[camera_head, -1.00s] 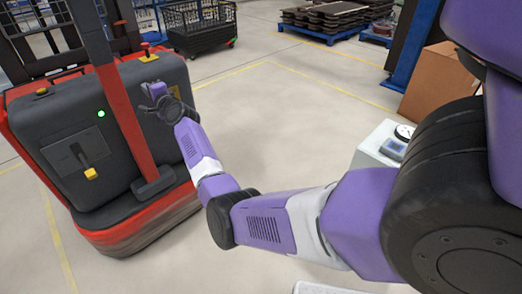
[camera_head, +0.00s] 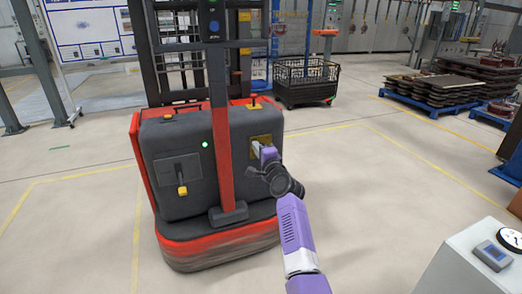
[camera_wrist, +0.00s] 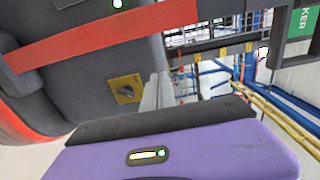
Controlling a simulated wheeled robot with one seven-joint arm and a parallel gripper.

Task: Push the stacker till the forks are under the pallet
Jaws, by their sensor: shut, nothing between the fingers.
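The stacker (camera_head: 185,160) is a red and dark grey machine with a red upright post, standing left of centre in the head view. Its dark body and red post also show in the wrist view (camera_wrist: 85,70). My gripper (camera_head: 258,149) is shut and empty, at the yellow plate (camera_head: 254,140) on the right part of the stacker's body. In the wrist view the yellow plate (camera_wrist: 124,90) lies just left of the fingers. I cannot tell whether they touch the stacker. The forks are hidden behind the body, and I cannot make out a pallet at them.
A black mesh cart (camera_head: 306,82) stands behind, to the right of the stacker. Blue pallets with stacked dark parts (camera_head: 450,82) are at the right. A grey cabinet with a gauge (camera_head: 480,262) is at the lower right. The floor right of the stacker is clear, with yellow lines.

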